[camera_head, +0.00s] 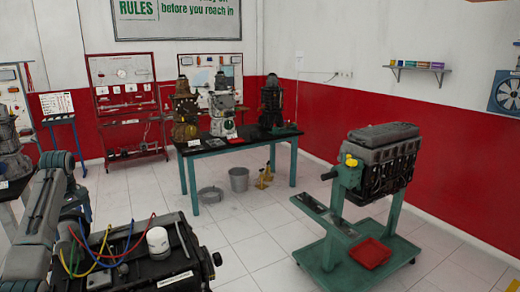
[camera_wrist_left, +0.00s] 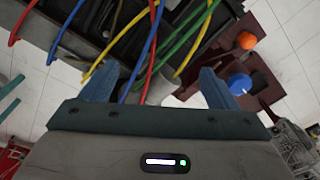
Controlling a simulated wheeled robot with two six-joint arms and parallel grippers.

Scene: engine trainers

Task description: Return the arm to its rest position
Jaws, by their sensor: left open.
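My left arm (camera_head: 42,205) comes in at the left edge of the head view, folded beside a dark engine unit (camera_head: 135,268) with coloured cables. In the left wrist view, my left gripper (camera_wrist_left: 155,92) has its two blue fingers spread apart, with nothing clearly held between them. Red, blue, green and yellow cables (camera_wrist_left: 150,45) pass behind and between the fingers in that view. I cannot tell whether the fingers touch them. My right gripper is not in view.
A green wheeled stand (camera_head: 330,250) carries a grey engine (camera_head: 380,150) at the right. A green table (camera_head: 235,148) with several engine units stands at the back. The tiled floor between (camera_head: 250,235) is clear.

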